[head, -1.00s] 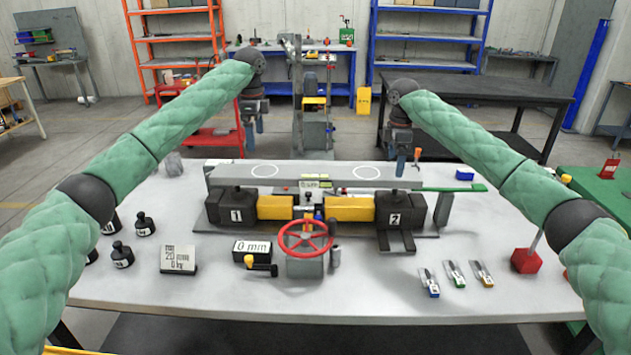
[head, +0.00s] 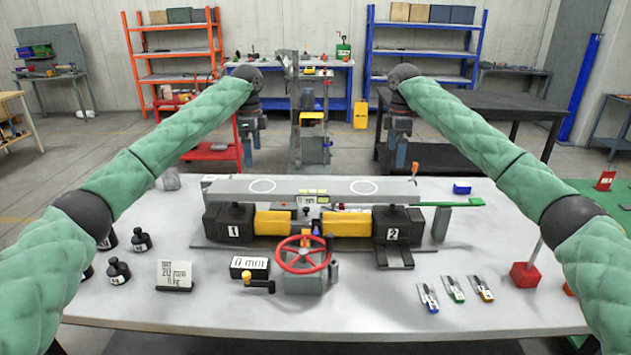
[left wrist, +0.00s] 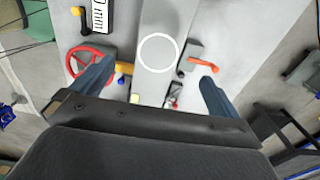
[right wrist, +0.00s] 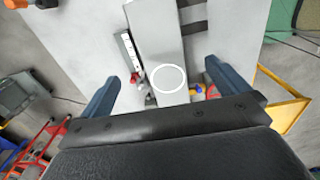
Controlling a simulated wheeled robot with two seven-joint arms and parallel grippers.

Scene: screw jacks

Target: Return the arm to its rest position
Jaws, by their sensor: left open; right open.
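My left gripper (head: 247,152) hangs pointing down above the far left part of the table. In the left wrist view its two blue-grey fingers (left wrist: 152,88) are wide apart with nothing between them. My right gripper (head: 396,156) hangs at a similar height above the far right part. In the right wrist view its fingers (right wrist: 160,88) are also wide apart and empty. Below them is the screw jack rig with black block 1 (head: 229,223), black block 2 (head: 398,226), yellow parts (head: 345,223), a grey beam (head: 235,187) with two white circles, and a red handwheel (head: 302,254). Both grippers are clear of it.
On the table are a "0 mm" block (head: 249,267), a small sign (head: 175,275), black weights (head: 118,271), several small tools (head: 454,289) and a red block with a rod (head: 524,275). Shelves (head: 425,50) and a dark table (head: 490,110) stand behind.

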